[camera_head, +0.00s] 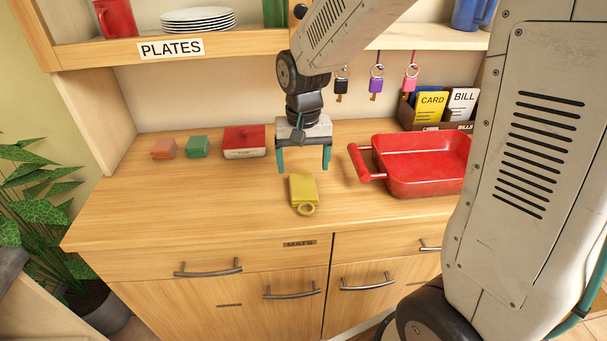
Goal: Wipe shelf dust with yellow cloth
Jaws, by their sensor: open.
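A folded yellow cloth (302,188) with a ring-like loop at its near end lies on the wooden counter (200,215), near the front edge. My gripper (304,171) points down above and slightly behind the cloth. Its two teal fingers are apart with nothing between them. Whether the fingertips touch the counter I cannot tell. The upper shelf (250,44) runs along the back with a PLATES label on its edge. No dust is clearly visible on it, and my arm hides part of it.
A red tray (420,188) with a handle sits right of the cloth. Plates (198,19) and a red mug (116,18) stand on the shelf. A card holder (438,122) stands back right. The counter's front left is clear.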

